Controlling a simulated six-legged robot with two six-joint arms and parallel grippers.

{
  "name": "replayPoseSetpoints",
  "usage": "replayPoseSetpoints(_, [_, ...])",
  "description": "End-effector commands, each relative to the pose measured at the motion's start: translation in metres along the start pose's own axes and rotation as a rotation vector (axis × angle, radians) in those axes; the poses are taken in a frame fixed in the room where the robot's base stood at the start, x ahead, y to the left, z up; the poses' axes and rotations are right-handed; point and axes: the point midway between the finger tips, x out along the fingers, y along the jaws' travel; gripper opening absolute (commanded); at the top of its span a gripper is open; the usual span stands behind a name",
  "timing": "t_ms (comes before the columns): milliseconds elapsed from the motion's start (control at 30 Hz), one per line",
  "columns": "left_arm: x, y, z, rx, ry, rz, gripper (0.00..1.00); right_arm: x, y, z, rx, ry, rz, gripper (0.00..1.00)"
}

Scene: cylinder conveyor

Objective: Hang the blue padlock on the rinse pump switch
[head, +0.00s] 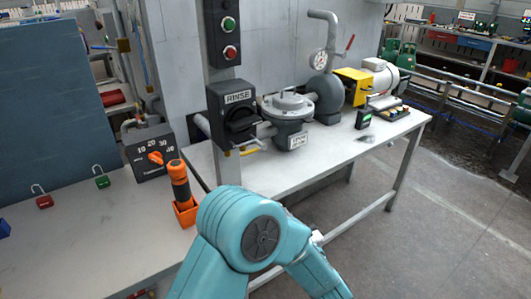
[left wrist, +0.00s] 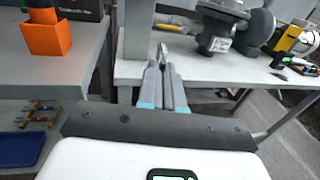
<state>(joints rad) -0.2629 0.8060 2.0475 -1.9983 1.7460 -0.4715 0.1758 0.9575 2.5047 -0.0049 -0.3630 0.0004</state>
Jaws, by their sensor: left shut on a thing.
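The rinse switch (head: 238,118), a black box labelled RINSE with a rotary knob, is mounted on a grey post. A blue thing (head: 4,229), possibly the blue padlock, is cut off by the head view's left edge, on the left table. My left gripper (left wrist: 165,68) is shut on a thin grey metal piece (left wrist: 162,50), too small to identify. It points forward near the foot of the post and the right table's front edge. In the head view the gripper is hidden behind my teal arm. My right gripper is out of view.
A red padlock (head: 44,200) and a green padlock (head: 102,181) lie on the left table. An orange holder (head: 186,213) with an orange-black tool (head: 179,180) and a dial box (head: 150,150) stand near the post. A pump (head: 290,118) stands on the right table (head: 215,165).

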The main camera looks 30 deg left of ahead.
Motion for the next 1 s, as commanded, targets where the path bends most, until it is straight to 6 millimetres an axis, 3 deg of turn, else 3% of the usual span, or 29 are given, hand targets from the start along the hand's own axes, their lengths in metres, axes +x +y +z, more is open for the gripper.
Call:
replayPoseSetpoints(33, [0.017, 0.000, 0.033, -0.014, -0.004, 0.010, 0.00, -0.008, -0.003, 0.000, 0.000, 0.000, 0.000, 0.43])
replayPoseSetpoints(100, [0.035, -0.001, 0.065, -0.012, -0.005, 0.013, 0.00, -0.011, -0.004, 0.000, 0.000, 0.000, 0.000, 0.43])
replayPoseSetpoints(200, [0.056, 0.002, 0.102, -0.009, -0.003, 0.016, 0.00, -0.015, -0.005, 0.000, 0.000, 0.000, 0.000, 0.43])
replayPoseSetpoints(333, [0.070, 0.004, 0.130, -0.003, -0.001, 0.016, 0.00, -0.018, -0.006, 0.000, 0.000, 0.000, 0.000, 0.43])
replayPoseSetpoints(467, [0.076, 0.005, 0.140, 0.002, 0.001, 0.017, 0.00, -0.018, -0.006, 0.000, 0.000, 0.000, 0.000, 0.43])
replayPoseSetpoints(1000, [0.083, 0.007, 0.140, 0.004, -0.001, 0.016, 0.00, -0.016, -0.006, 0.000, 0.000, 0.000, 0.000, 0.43])
